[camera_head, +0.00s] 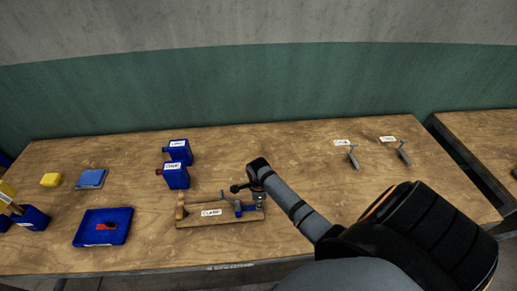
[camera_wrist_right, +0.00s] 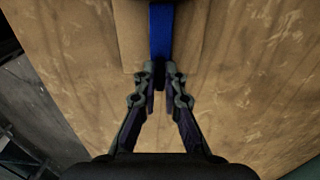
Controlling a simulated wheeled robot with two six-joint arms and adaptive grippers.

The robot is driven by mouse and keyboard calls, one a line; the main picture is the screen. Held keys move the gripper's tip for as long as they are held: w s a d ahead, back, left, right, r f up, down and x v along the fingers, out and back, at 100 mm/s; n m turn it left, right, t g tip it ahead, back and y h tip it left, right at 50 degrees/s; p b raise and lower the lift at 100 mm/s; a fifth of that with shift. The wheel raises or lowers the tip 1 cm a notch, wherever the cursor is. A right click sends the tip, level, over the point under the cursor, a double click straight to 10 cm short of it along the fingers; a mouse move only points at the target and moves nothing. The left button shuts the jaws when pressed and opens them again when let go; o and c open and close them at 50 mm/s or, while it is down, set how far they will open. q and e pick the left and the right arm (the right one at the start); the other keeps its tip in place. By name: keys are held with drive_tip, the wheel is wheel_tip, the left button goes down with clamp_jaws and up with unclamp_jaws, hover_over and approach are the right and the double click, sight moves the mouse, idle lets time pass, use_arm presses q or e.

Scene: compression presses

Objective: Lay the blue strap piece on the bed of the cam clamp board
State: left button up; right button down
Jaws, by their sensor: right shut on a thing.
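The cam clamp board (camera_head: 190,219) is a wooden board with a white label, near the front edge of the table. A wooden post stands at its left end. My right gripper (camera_head: 260,205) points down at the board's right end. In the right wrist view the gripper (camera_wrist_right: 161,82) is shut on the near end of the blue strap piece (camera_wrist_right: 161,32), which reaches away over the board (camera_wrist_right: 133,45). I cannot tell whether the strap touches the bed. The gripper partly hides the board's right end in the head view. My left gripper is not in view.
Two blue blocks (camera_head: 176,177) with labels stand behind the board. A blue tray (camera_head: 85,239) with a red piece lies to the left, with a yellow block (camera_head: 51,180) and a blue-grey block (camera_head: 91,178) behind it. Two grey tools (camera_head: 353,158) lie at the back right. The middle back is clear.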

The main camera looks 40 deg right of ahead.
idle(0.3)
drive_tip(key=c, duration=1.4)
unclamp_jaws()
drive_tip(key=shift+r, duration=0.25)
wheel_tip(320, 180, up, 12)
drive_tip(key=shift+f, duration=0.25)
